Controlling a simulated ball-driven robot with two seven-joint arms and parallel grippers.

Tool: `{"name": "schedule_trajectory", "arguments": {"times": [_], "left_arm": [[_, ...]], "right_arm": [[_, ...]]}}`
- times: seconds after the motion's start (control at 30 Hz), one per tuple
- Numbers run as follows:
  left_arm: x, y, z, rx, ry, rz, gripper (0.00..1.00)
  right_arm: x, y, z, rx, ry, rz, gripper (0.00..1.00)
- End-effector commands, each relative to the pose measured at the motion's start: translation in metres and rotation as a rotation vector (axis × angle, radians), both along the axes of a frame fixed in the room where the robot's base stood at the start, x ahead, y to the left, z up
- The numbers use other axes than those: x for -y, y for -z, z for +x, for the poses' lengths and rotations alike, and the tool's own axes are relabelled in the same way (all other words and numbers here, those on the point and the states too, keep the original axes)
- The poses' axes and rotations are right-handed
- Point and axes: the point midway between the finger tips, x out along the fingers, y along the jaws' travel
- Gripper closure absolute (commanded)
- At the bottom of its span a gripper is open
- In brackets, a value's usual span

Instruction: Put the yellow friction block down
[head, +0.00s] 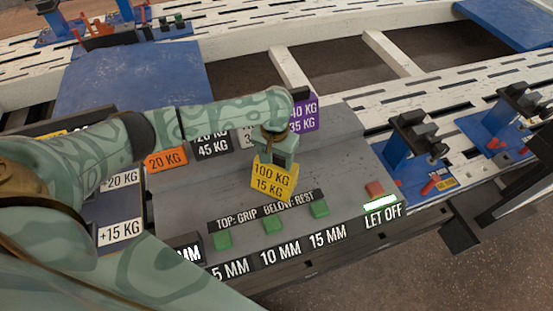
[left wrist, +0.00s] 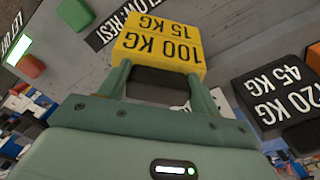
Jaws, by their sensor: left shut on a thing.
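The yellow friction block (head: 273,181), marked 100 KG and 15 KG, is in the jaws of my left gripper (head: 275,150). The block hangs at the fingertips over the grey console top, behind the label strip "TOP: GRIP BELOW: REST" (head: 265,211). I cannot tell whether its underside touches the surface. In the left wrist view the block (left wrist: 158,45) shows upside down beyond the fingers of the left gripper (left wrist: 160,84), which are shut on it. My right gripper is not in view.
Green buttons (head: 272,224) sit in front of the block, with a red button (head: 375,189) to the right by "LET OFF". An orange 20 KG block (head: 165,161), black 45 KG block (head: 213,146) and purple 35 KG block (head: 304,114) stand behind. Bare grey surface lies right of the yellow block.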

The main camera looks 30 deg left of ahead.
Motion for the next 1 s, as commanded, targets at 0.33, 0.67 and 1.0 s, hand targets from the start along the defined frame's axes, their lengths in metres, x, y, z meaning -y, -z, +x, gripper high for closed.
{"name": "schedule_trajectory", "arguments": {"times": [0.33, 0.67, 1.0], "left_arm": [[0.0, 0.001, 0.001, 0.004, -0.001, -0.001, 1.0], [0.0, 0.003, 0.0, 0.002, -0.001, 0.0, 0.15], [0.0, -0.049, 0.001, 0.009, 0.0, 0.0, 0.15]], "right_arm": [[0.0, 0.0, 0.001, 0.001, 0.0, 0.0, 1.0], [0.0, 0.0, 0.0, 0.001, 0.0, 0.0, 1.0], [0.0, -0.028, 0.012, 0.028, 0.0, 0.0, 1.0]]}}
